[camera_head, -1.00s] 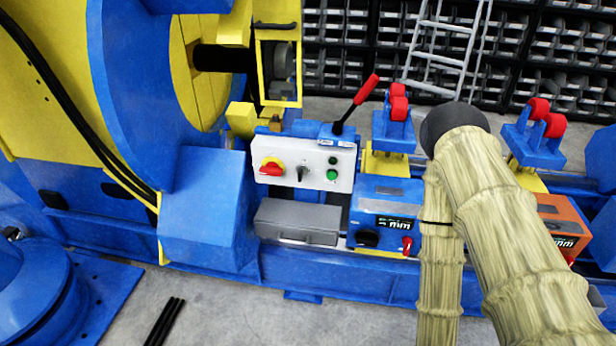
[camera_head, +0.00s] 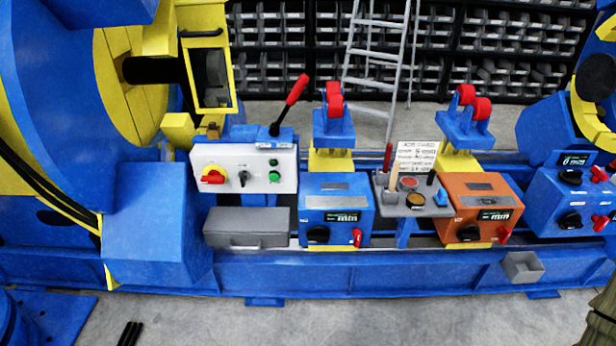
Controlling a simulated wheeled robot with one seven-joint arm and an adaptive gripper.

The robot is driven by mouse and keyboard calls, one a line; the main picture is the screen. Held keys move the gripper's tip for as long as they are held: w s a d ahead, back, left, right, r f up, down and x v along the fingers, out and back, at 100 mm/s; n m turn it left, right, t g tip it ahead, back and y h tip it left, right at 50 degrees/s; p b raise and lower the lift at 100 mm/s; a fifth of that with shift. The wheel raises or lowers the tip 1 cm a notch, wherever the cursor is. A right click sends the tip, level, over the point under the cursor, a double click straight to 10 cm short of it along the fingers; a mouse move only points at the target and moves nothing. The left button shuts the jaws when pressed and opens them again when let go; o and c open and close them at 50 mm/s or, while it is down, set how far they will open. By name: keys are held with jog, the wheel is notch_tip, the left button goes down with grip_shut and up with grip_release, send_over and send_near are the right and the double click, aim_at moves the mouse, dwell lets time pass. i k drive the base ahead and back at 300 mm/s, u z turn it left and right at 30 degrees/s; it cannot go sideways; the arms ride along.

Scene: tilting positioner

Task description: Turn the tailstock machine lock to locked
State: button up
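The tailstock (camera_head: 555,130) stands at the far right, a blue body with a yellow ring, cut off by the picture edge. On its front is a blue control box (camera_head: 545,200) with a small dark display. It carries red and black knobs above, a black knob (camera_head: 570,220) lower left and a red lever (camera_head: 601,223) lower right. I cannot tell for certain which control is the machine lock, or its setting. My gripper is not in view; only a bit of my beige-sleeved arm shows in the bottom right corner.
A blue roller stand box (camera_head: 337,210) and an orange one (camera_head: 478,210) sit on the blue bed (camera_head: 400,268). A white control panel (camera_head: 243,168) is at left.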

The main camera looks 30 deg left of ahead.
aim_at(244, 177)
jog(key=z, duration=0.15)
jog(key=k, duration=0.85)
jog(key=u, duration=1.75)
jog(key=i, duration=0.5)
jog(key=u, duration=0.05)
